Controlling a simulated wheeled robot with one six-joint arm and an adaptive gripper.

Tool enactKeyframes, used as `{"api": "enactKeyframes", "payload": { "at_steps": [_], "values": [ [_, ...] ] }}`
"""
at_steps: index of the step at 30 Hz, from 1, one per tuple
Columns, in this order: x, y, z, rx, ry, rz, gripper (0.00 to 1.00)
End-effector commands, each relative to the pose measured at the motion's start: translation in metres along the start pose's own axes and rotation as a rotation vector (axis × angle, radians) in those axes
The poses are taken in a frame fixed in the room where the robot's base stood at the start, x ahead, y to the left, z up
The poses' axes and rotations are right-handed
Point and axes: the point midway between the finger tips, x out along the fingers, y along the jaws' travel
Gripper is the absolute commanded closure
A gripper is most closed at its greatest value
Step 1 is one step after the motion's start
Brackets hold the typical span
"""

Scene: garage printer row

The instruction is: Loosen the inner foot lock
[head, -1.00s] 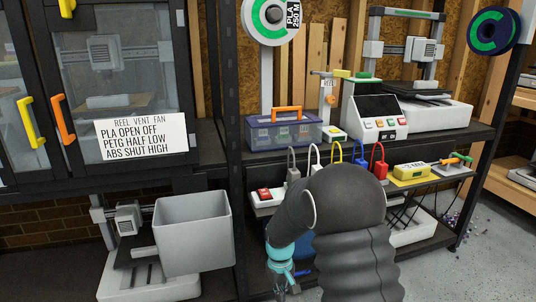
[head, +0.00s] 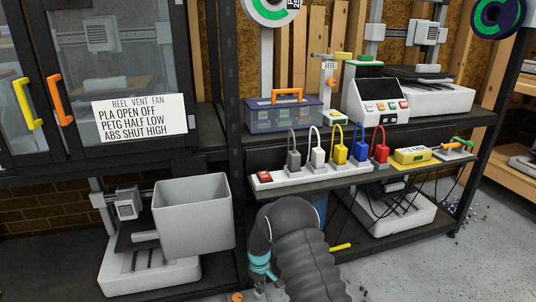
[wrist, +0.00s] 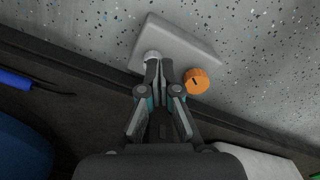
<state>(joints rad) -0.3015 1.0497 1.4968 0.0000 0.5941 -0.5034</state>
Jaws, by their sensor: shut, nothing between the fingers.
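An orange round knob (wrist: 197,81) with a dark mark on its top shows in the wrist view, just right of my fingertips. It also shows at the bottom edge of the head view (head: 238,297). It sits by a pale grey foot plate (wrist: 195,38) on the speckled floor. A pale round post (wrist: 152,57) shows at the plate's left end, partly hidden behind my fingertips. My gripper (wrist: 160,68) is shut and empty, its tips close to the post and left of the knob; I cannot tell if they touch. In the head view my gripper (head: 259,286) is low by the rack.
A dark rack edge (wrist: 75,66) runs diagonally under my gripper. A blue rod (wrist: 15,80) lies to the left. A grey bin (head: 193,218) stands left of my arm, and a power strip (head: 312,174) with coloured plugs is above. Open floor (head: 450,265) lies right.

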Motion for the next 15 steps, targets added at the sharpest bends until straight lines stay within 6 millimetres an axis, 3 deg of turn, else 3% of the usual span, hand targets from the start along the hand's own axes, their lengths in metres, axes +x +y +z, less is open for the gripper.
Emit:
{"api": "enactKeyframes", "payload": {
  "at_steps": [9,15],
  "values": [
    [0.042,0.0,0.0,0.001,-0.001,-0.001,1.0],
    [0.055,0.0,0.0,0.001,-0.001,0.0,1.0]
  ]
}}
